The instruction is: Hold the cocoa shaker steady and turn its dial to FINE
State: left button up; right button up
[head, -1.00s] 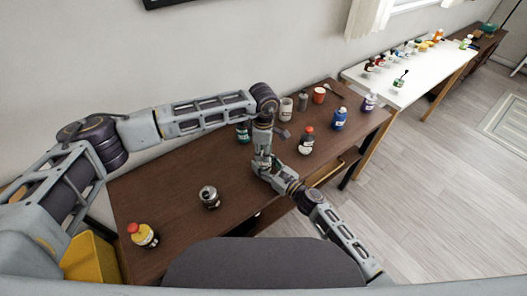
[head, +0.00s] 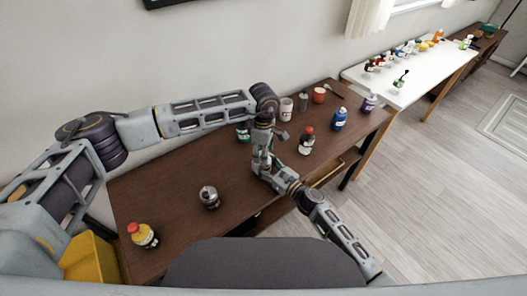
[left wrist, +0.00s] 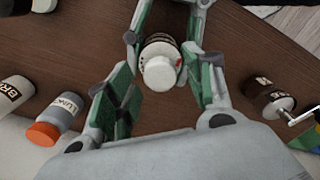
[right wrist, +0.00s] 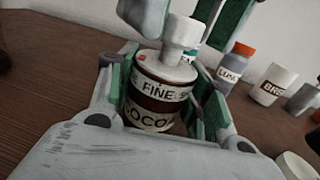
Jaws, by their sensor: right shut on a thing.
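The cocoa shaker (right wrist: 157,103) stands upright with a brown label, a band reading FINE and a white top with a knob (right wrist: 184,33). A red mark shows on the white top, left of centre. My right gripper (right wrist: 160,85) is shut on the shaker body, one finger on each side. My left gripper (left wrist: 162,55) is above, its fingers open on either side of the knob (left wrist: 159,72), with gaps visible. In the head view both grippers (head: 264,158) meet over the table, and the shaker is hidden behind my arms.
On the brown table (head: 170,205) stand a metal pot (head: 209,197), a yellow red-capped bottle (head: 143,236), a dark red-capped bottle (head: 306,141), a blue bottle (head: 339,119) and a white mug (head: 286,110). A crank grinder (left wrist: 270,98) shows in the left wrist view. The table's left half is mostly clear.

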dwell(0.3)
pick_arm(q)
notch_tip(320, 180, up, 12)
dwell(0.8)
pick_arm(e)
jog(key=o, duration=1.2)
jog(key=shift+c, duration=0.2)
jog(key=shift+s+d, duration=0.15)
jog(key=v, duration=1.1)
jog(key=shift+s+d, duration=0.2)
jog(key=shift+s, duration=0.05)
pick_arm(q)
jog(key=shift+d+f, duration=0.1)
